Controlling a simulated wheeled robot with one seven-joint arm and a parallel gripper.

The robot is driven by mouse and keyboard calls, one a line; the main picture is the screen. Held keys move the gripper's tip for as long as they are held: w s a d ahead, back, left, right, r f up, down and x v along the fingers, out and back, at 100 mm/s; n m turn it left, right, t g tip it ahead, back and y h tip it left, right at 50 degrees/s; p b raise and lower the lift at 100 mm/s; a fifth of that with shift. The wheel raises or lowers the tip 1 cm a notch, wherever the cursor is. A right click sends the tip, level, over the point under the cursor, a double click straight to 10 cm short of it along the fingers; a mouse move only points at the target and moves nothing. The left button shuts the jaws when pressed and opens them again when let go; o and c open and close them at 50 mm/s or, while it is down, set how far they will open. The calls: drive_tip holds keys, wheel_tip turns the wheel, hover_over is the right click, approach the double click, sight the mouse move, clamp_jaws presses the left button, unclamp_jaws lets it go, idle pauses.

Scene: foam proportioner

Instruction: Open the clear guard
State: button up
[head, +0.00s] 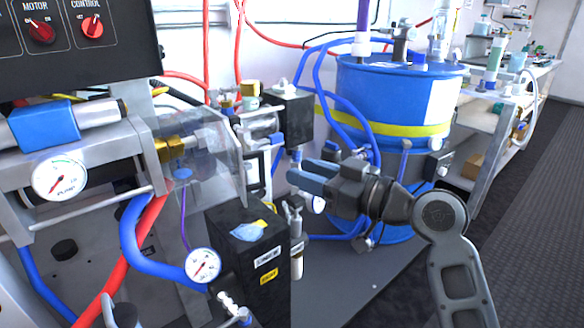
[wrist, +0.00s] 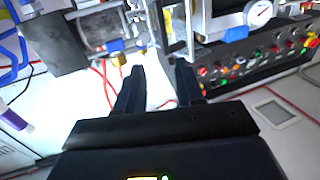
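The clear guard (head: 208,155) is a see-through panel in the head view. It stands over brass fittings (head: 177,147) between the pump housing on the left and the black box in the middle. Its lower edge is hard to make out. My gripper (head: 305,174) is to the right of the guard and apart from it, with its fingers pointing left. In the wrist view my gripper (wrist: 160,80) has its two dark fingers spread with nothing between them. I cannot tell for sure which part of the wrist view is the guard.
A black box (head: 250,255) with a pressure gauge (head: 203,265) stands below the guard. A blue drum (head: 395,100) with a yellow band is behind my arm. Red and blue hoses cross the area. The control box (head: 80,35) overhangs at upper left.

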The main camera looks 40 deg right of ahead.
drive_tip(key=shift+v, duration=1.6)
drive_tip(key=s+a+f+m+g+h, duration=0.1)
drive_tip(key=s+a+f+m+h, duration=0.15)
drive_tip(key=s+f, duration=0.5)
drive_tip(key=s+a+f+m+g+h, duration=0.2)
drive_tip(key=s+a+f+h, duration=0.15)
drive_tip(key=s+f, duration=0.4)
drive_tip(key=s+a+r+n+y, duration=0.1)
drive_tip(key=s+a, duration=0.3)
drive_tip(key=s, duration=0.4)
drive_tip(key=s+a+r+n+y, duration=0.1)
drive_tip(key=s+a, duration=0.3)
drive_tip(key=s, duration=0.3)
wheel_tip(320, 180, up, 14)
drive_tip(key=p, duration=1.4)
drive_tip(key=shift+f, duration=0.1)
